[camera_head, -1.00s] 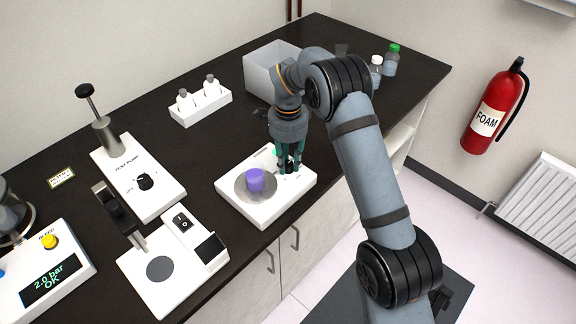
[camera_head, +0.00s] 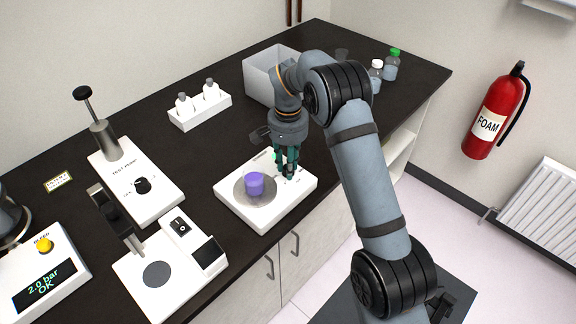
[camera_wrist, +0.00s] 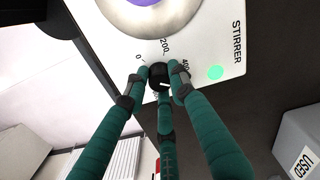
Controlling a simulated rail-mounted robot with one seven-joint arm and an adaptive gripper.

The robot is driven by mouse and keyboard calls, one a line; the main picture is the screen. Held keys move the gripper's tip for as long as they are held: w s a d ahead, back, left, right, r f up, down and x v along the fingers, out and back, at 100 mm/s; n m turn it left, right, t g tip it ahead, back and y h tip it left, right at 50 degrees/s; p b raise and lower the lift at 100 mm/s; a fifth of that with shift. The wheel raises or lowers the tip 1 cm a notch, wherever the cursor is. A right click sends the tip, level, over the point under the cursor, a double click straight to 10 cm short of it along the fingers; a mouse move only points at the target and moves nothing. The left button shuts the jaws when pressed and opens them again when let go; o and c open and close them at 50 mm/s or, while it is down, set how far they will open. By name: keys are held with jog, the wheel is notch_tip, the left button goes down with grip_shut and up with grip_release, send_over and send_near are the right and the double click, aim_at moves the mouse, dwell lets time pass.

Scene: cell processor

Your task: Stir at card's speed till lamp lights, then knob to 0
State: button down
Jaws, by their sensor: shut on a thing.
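The white stirrer (camera_head: 294,203) stands near the front edge of the bench. A beaker of purple liquid (camera_head: 254,184) sits on its round grey plate, and the purple also shows in the wrist view (camera_wrist: 137,2). My gripper (camera_head: 287,172) points down over the right part of the stirrer. In the wrist view its green fingers (camera_wrist: 158,78) are closed around the black knob (camera_wrist: 160,70). Marks 0, 200 and 400 surround the knob; the pointer's exact setting is unclear.
A test pump (camera_head: 137,185) and a white device with a dark disc (camera_head: 172,278) stand left of the stirrer. A white rack of bottles (camera_head: 200,108) and a pale bin (camera_head: 262,75) are behind. Capped bottles (camera_head: 391,64) stand at the back right.

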jog(key=n, duration=0.4)
jog(key=shift+w+r+n, duration=0.1)
jog(key=shift+n, duration=0.2)
jog(key=n+p, duration=0.1)
jog(key=n, duration=0.2)
jog(key=shift+n, duration=0.3)
jog(key=n+p, duration=0.1)
jog(key=n, duration=0.6)
jog(key=n+p, duration=0.1)
jog(key=n, duration=0.3)
jog(key=shift+r, duration=0.1)
jog(key=n+p, duration=0.1)
jog(key=n, duration=0.3)
jog(key=shift+a, duration=0.1)
jog(key=n+p, duration=0.1)
jog(key=n, duration=0.3)
jog(key=shift+n, duration=0.3)
jog(key=shift+n+p, duration=0.45)
jog(key=shift+n, duration=0.85)
jog(key=c, duration=1.5)
grip_release()
